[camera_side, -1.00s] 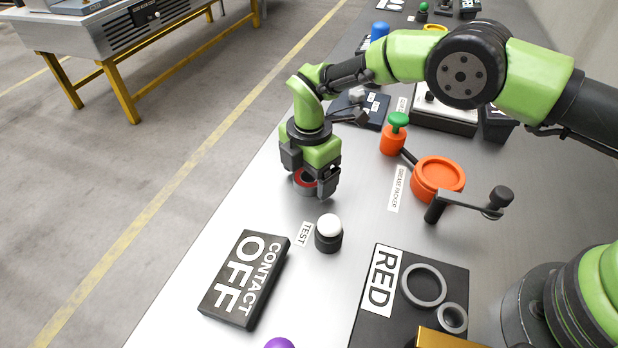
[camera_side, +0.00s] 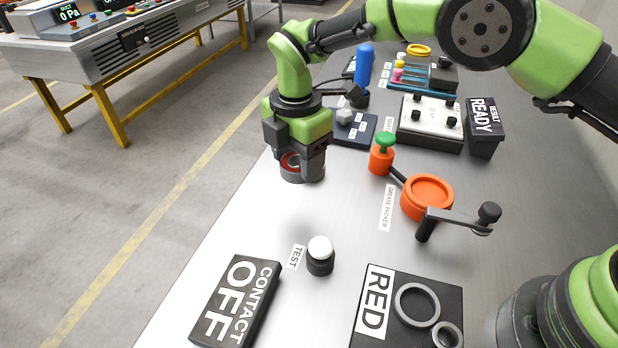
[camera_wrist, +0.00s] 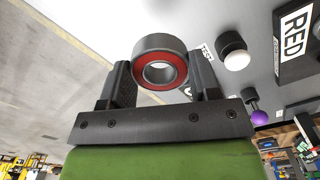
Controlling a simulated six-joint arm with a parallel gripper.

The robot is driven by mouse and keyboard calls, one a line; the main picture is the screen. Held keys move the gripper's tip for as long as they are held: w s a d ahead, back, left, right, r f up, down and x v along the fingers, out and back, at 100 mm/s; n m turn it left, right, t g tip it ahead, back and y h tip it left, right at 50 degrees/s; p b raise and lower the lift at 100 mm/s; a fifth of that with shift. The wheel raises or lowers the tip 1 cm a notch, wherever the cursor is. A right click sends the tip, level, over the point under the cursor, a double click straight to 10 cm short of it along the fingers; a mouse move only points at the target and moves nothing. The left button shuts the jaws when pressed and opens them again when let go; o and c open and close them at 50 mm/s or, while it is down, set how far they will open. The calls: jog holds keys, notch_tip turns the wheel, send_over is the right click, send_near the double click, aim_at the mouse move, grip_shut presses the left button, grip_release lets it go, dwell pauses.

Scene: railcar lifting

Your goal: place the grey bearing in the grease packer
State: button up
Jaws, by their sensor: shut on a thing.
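My gripper (camera_side: 300,160) is shut on the grey bearing (camera_side: 303,174), a thick grey ring with a red inner face. In the wrist view, the bearing (camera_wrist: 160,62) sits between the two fingertips of my gripper (camera_wrist: 160,80). The side view shows the gripper pointing down, with the bearing over the left part of the table; its exact height is hard to tell. The grease packer (camera_side: 427,194) is an orange round dish to the right of the gripper, with a black crank and an orange cylinder with a green knob. The bearing is apart from it.
A white-topped test button (camera_side: 320,252) and a CONTACT OFF block (camera_side: 236,302) stand in front. A black RED board (camera_side: 440,300) holds grey rings. Behind are a white knob box (camera_side: 430,122) and a READY display (camera_side: 482,125). Bare table lies between gripper and packer.

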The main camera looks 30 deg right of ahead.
jog(key=shift+r, duration=0.7)
jog(key=shift+d+r, duration=0.1)
jog(key=shift+d, duration=0.15)
jog(key=s+d+r, duration=0.2)
jog(key=d, duration=0.9)
jog(key=r, duration=0.1)
send_over(428, 193)
jog(key=shift+n, duration=0.4)
notch_tip(428, 193, down, 5)
jog(key=shift+s+f, duration=0.1)
jog(key=shift+f, duration=2.4)
jog(key=shift+f, duration=0.2)
